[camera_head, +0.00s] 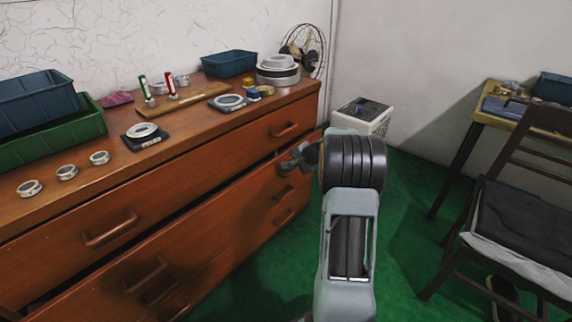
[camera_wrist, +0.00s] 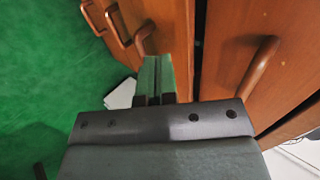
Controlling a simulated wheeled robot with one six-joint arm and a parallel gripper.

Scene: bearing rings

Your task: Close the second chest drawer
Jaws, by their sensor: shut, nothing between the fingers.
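The brown wooden chest (camera_head: 112,178) stands along the left wall. Its second drawer (camera_head: 210,218) stands out a little, with a dark gap between its top edge and the top drawer (camera_head: 190,175). The second drawer has a left handle (camera_head: 147,274) and a right one, which shows in the wrist view (camera_wrist: 143,36). My gripper (camera_head: 298,160) is at the right part of the drawer front. In the wrist view my gripper (camera_wrist: 155,62) is shut and empty, its tips close to the front beside that handle. I cannot tell whether they touch it.
Rings, trays and bins, including a green bin (camera_head: 55,140), stand on the chest top. A white box (camera_head: 362,116) is on the green floor beyond my arm. A chair (camera_head: 525,215) and a table (camera_head: 500,112) are at the right. Green floor (camera_head: 405,215) lies free between.

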